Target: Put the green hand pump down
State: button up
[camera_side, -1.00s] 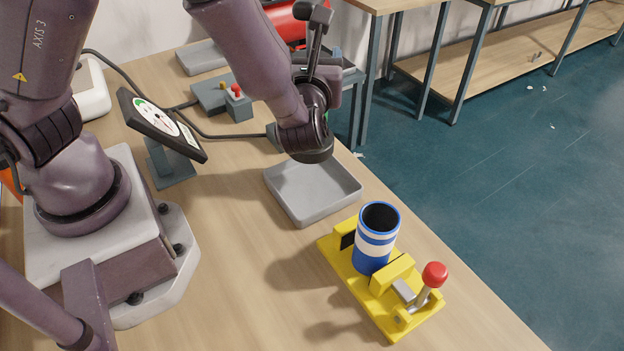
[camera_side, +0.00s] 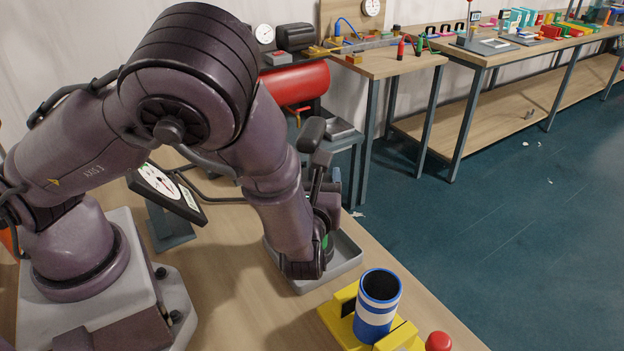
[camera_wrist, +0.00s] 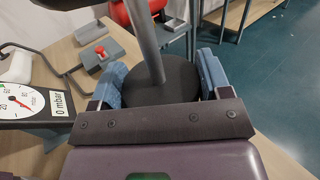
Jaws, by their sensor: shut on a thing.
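My gripper (camera_wrist: 160,84) is shut on the green hand pump, with a blue-padded finger on each side of its dark round top (camera_wrist: 160,82). In the side view, the pump's black handle (camera_side: 312,134) stands up above my gripper (camera_side: 324,232), and a small patch of its green body (camera_side: 325,241) shows. The pump looks about upright. It is over or inside the shallow grey tray (camera_side: 346,266) on the bench. My wrist hides the pump's lower end, so I cannot tell whether it touches the tray floor.
A yellow fixture (camera_side: 340,315) holding a blue-and-white cylinder (camera_side: 376,306) stands close in front of the tray. A pressure gauge (camera_side: 165,192) stands left of my forearm. A grey box with a red knob (camera_wrist: 101,53) and a hose lie behind. The bench edge is right of the tray.

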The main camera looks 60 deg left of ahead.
jog(key=shift+f, duration=0.1)
jog(key=o, duration=1.6)
jog(key=v, duration=1.2)
